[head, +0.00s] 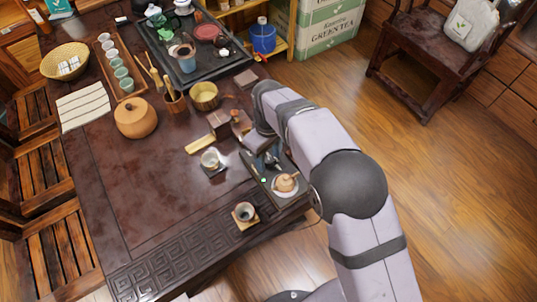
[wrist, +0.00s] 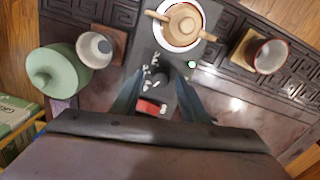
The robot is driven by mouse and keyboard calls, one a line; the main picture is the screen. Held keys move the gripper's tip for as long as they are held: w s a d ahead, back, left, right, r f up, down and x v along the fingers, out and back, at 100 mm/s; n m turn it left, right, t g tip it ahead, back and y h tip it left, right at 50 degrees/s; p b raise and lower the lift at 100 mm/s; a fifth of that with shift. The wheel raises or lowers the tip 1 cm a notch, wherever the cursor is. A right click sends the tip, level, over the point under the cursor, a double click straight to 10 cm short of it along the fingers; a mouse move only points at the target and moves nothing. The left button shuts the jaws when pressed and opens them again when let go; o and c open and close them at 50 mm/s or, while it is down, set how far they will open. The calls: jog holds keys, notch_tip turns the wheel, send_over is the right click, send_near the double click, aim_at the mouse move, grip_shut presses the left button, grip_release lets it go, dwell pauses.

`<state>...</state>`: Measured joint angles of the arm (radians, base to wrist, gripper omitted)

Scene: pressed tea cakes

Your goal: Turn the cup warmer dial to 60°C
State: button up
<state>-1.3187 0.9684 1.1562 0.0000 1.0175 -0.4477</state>
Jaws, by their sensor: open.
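The cup warmer is a dark slab (wrist: 143,60) in the wrist view, with a white round plate at its far end. A wooden-looking pot with a side handle (wrist: 183,25) sits on that plate; it also shows in the head view (head: 286,183). A small dark dial (wrist: 160,78) has white marks beside it. A red switch (wrist: 150,107) is nearer to my gripper. My gripper (wrist: 158,88) is open, its bluish fingers on either side of the dial area. I cannot tell whether they touch it. The dial's setting is too small to read.
Another cup (wrist: 267,56) stands on a coaster at right. In the head view, a round clay-coloured jar (head: 135,118) and tea tray (head: 190,68) are farther off.

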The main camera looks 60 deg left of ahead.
jog(key=shift+f, duration=0.15)
jog(key=shift+c, duration=0.2)
grip_shut()
jog(key=shift+m, duration=0.3)
jog(key=m, duration=1.1)
jog(key=shift+w, duration=0.1)
jog(key=shift+a, duration=0.1)
dwell(0.4)
